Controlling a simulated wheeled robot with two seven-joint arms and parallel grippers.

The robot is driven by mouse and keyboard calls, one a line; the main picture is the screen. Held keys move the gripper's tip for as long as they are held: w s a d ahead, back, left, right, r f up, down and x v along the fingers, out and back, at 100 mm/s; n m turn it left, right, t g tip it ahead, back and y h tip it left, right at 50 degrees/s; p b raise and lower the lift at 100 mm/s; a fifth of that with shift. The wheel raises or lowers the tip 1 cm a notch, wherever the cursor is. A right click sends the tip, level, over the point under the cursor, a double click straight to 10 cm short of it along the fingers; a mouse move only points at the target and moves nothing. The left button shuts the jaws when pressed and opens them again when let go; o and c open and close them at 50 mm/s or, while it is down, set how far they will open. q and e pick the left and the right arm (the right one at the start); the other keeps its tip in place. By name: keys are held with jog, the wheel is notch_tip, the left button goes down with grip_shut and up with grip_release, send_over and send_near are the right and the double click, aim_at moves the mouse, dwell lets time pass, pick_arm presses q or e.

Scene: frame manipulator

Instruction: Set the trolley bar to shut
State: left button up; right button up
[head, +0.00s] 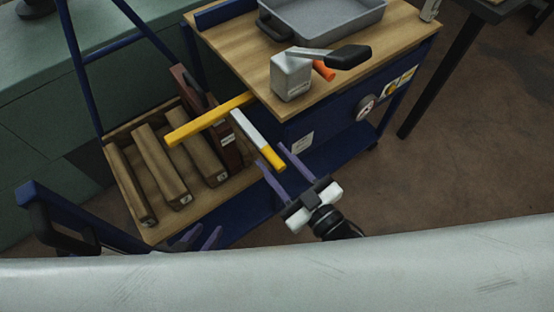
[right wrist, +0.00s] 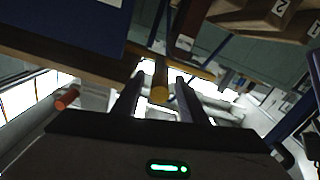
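The trolley bar is a yellow bar (head: 205,121) lying across the lower bay of the blue trolley. A grey lever with a yellow end (head: 257,138) slants from near the bar toward my right gripper. I cannot tell how the two are joined. My right gripper (head: 272,156) is open, its purple fingertips on either side of the lever's yellow end. My left gripper (head: 209,229) is at the lower left, open and empty, partly hidden by my pale body part.
The trolley's wooden top (head: 235,50) carries a grey tray (head: 325,18), a grey block (head: 292,76) and a black-handled tool (head: 347,56). Several brown blocks (head: 160,167) lie in the lower bay. A blue upright frame (head: 75,60) stands at left.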

jog(key=v, duration=1)
jog(key=shift+s, duration=0.15)
